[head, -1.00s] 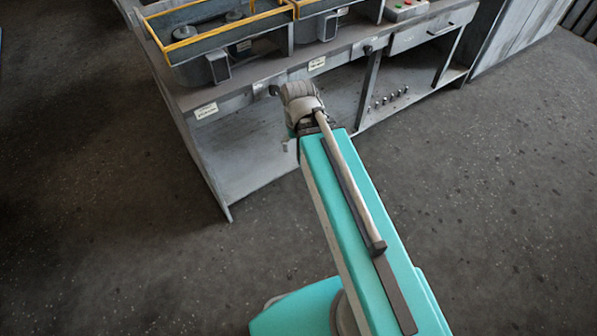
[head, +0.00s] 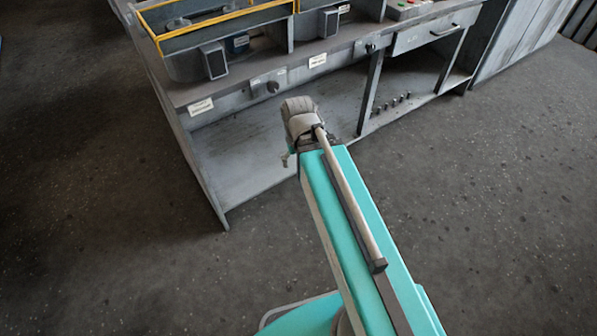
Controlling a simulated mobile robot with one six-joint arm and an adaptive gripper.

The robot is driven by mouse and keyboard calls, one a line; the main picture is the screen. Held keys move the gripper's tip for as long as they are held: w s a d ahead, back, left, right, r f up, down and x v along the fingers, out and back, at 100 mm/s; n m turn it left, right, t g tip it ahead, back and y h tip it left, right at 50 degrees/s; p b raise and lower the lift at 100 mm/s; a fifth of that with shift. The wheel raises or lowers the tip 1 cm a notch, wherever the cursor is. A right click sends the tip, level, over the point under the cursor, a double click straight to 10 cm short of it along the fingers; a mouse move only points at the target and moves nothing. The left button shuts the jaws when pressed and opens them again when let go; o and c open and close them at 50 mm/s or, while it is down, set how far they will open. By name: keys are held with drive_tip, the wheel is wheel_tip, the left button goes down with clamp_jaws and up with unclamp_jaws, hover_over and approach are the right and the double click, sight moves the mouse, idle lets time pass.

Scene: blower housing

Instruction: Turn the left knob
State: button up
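The left knob (head: 272,87) is a small dark knob on a pale plate on the front rail of the grey workbench (head: 224,178), below the left housing. It shows clear of my arm. A second knob (head: 369,47) sits farther right on the same rail. My teal arm reaches up toward the bench, and its grey joint is just below and right of the left knob in the picture, apart from it in the picture. My gripper is hidden behind my arm, so its opening cannot be seen.
Two grey housings with yellow rims (head: 212,32) stand on the bench top. A control box with coloured buttons (head: 409,8) and a drawer (head: 437,31) are at the right. Several small pegs (head: 391,102) stand on the lower shelf. The dark floor in front is clear.

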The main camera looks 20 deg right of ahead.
drive_tip(key=shift+f+b, duration=1.2)
drive_tip(key=shift+f, duration=0.35)
drive_tip(key=shift+r, duration=0.15)
wheel_tip(320, 180, up, 15)
drive_tip(key=p, duration=1.5)
drive_tip(key=shift+r+p, duration=0.2)
drive_tip(key=shift+p, duration=0.1)
